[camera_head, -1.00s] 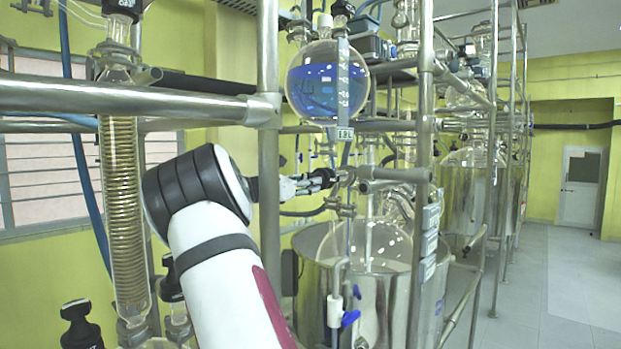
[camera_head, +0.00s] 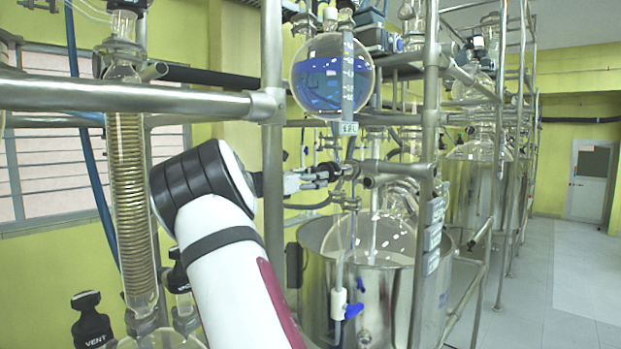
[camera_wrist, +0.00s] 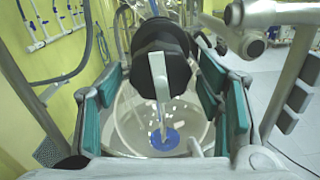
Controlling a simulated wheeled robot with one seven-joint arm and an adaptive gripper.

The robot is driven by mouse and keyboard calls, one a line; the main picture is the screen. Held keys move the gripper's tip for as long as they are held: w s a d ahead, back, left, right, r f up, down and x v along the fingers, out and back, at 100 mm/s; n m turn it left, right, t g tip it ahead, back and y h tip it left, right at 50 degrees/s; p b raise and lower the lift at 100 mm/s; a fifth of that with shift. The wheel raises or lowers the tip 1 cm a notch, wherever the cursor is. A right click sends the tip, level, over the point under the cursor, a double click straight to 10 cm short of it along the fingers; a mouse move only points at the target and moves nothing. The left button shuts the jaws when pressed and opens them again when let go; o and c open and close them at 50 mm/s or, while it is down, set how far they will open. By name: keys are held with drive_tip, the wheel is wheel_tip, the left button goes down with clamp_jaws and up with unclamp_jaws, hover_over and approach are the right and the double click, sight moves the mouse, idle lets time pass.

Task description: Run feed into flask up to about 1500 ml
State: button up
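The round glass feed vessel (camera_head: 318,50) hangs at upper centre in the head view, with blue liquid in its lower part and a graduated strip (camera_head: 348,80) in front. Below it, a large clear glass flask (camera_head: 385,240) sits in a steel bath (camera_head: 390,290). The wrist view shows a small blue pool (camera_wrist: 166,138) low in the glass. My gripper (camera_head: 325,174) is at the valve under the feed vessel. In the wrist view, its teal-padded fingers (camera_wrist: 160,80) stand either side of a black valve knob (camera_wrist: 160,45); firm contact is unclear. Exact graduations are unreadable.
Steel frame bars (camera_head: 130,97) cross at left, and an upright post (camera_head: 272,200) stands beside my arm. A coiled glass condenser (camera_head: 128,190) and a black VENT knob (camera_head: 90,318) are at left. Floor is clear at right.

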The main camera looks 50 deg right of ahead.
drive_tip(key=shift+r, duration=0.1)
drive_tip(key=w+a, duration=0.1)
drive_tip(key=a, duration=1.1)
drive_tip(key=shift+w, duration=0.15)
idle(6.5)
